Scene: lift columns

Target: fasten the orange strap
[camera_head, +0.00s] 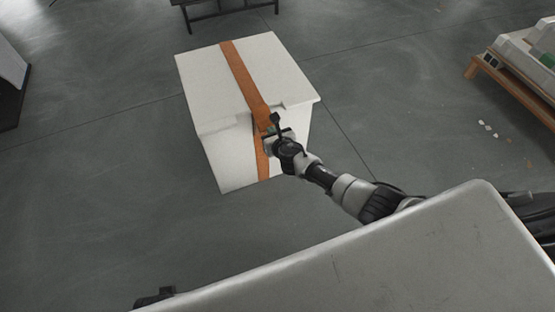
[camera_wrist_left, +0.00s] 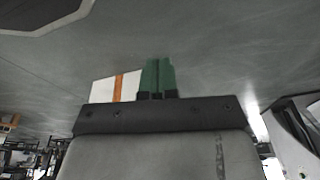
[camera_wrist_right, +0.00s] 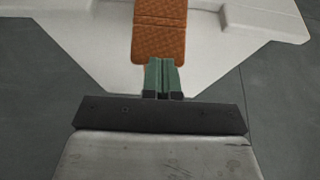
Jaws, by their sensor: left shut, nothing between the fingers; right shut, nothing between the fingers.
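The orange strap (camera_head: 241,73) runs over the top of a white box (camera_head: 199,82) and shows again down its front face, beside my right gripper. In the right wrist view the strap (camera_wrist_right: 160,30) is a textured orange band with a rounded lower end, just beyond the fingertips. My right gripper (camera_head: 271,134) is at the box's front top edge, in front of the strap, and hides part of it. Its green fingers (camera_wrist_right: 162,62) are shut and empty; whether they touch the strap I cannot tell. My left gripper (camera_wrist_left: 157,62) is shut and empty, with the box (camera_wrist_left: 103,90) small and distant beyond it.
A wooden pallet (camera_head: 512,88) with pale goods stands at the right, with small scraps (camera_head: 488,127) on the floor near it. A dark-framed bench (camera_head: 220,12) stands behind the box. The grey floor around the box is mostly clear.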

